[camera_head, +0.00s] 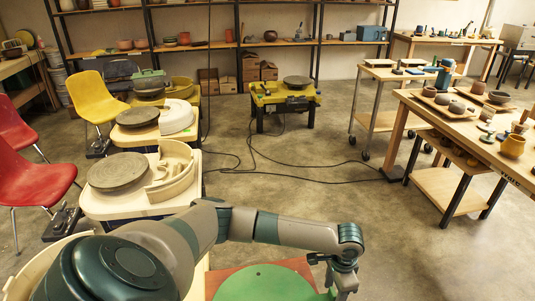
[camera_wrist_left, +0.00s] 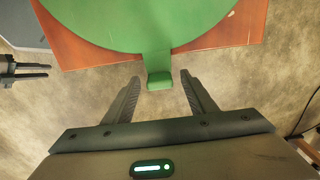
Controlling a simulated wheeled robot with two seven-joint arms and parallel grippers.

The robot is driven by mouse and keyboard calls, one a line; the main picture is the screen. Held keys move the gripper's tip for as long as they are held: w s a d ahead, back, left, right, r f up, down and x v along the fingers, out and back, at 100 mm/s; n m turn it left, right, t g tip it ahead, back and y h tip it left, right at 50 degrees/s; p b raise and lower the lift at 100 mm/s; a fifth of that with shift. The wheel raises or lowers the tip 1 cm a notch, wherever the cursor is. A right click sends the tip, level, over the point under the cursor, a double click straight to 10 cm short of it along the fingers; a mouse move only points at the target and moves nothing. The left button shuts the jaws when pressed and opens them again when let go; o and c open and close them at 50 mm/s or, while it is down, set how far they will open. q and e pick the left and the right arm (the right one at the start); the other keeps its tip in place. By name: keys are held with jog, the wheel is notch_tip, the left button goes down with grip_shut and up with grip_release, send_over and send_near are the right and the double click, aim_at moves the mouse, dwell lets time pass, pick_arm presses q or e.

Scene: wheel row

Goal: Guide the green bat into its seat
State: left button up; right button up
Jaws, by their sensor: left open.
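The green bat (camera_head: 262,284) is a flat round disc lying on a reddish-brown board at the bottom of the head view. In the left wrist view the bat (camera_wrist_left: 150,22) fills the top, and its short green tab (camera_wrist_left: 158,72) sticks out past the board's edge. My left gripper (camera_wrist_left: 160,80) is open, its fingers on either side of the tab's end with gaps showing. In the head view my left gripper (camera_head: 336,290) is at the bat's right side. A dark two-pronged part, perhaps my right gripper (camera_wrist_left: 25,70), shows at the wrist view's left edge. I cannot make out the seat.
The reddish-brown board (camera_wrist_left: 85,52) lies under the bat. Pottery wheels with grey discs (camera_head: 118,171) stand to the left, beside red and yellow chairs (camera_head: 97,98). A table with pots (camera_head: 470,125) stands at the right. The floor between is open, with cables (camera_head: 265,165) across it.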

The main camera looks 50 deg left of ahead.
pick_arm(q)
grip_shut()
jog(key=shift+r+p, duration=0.75)
jog(key=shift+p, duration=1.6)
dwell(3.0)
dwell(0.4)
jog(key=shift+r+p, duration=2.75)
jog(key=shift+p, duration=0.4)
